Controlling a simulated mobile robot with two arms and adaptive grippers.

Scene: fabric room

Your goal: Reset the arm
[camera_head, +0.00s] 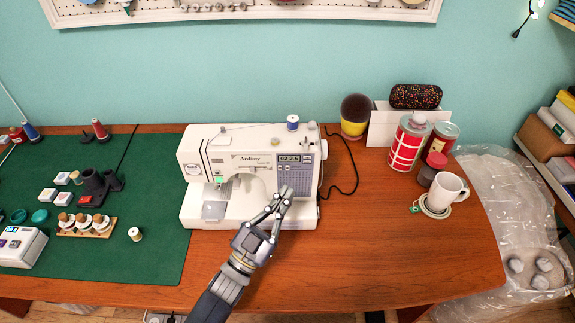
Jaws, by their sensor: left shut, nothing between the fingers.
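My left gripper (283,192) is in front of the right part of the white sewing machine (228,162), its fingers together and nothing between them. Its arm comes up from the bottom edge, left of the middle. The fingertips overlap the machine's body in the picture; I cannot tell whether they touch it. The machine stands upright on the wooden table (370,255), with a lit display and a blue spool on top. My right gripper is not in view.
A green mat (150,262) with thread spools and small boxes covers the left side. A white mug (445,191), red cans (408,145) and a dark cable (346,165) are to the right. The table's front right is bare. A clear plastic bag (505,215) lies at the right edge.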

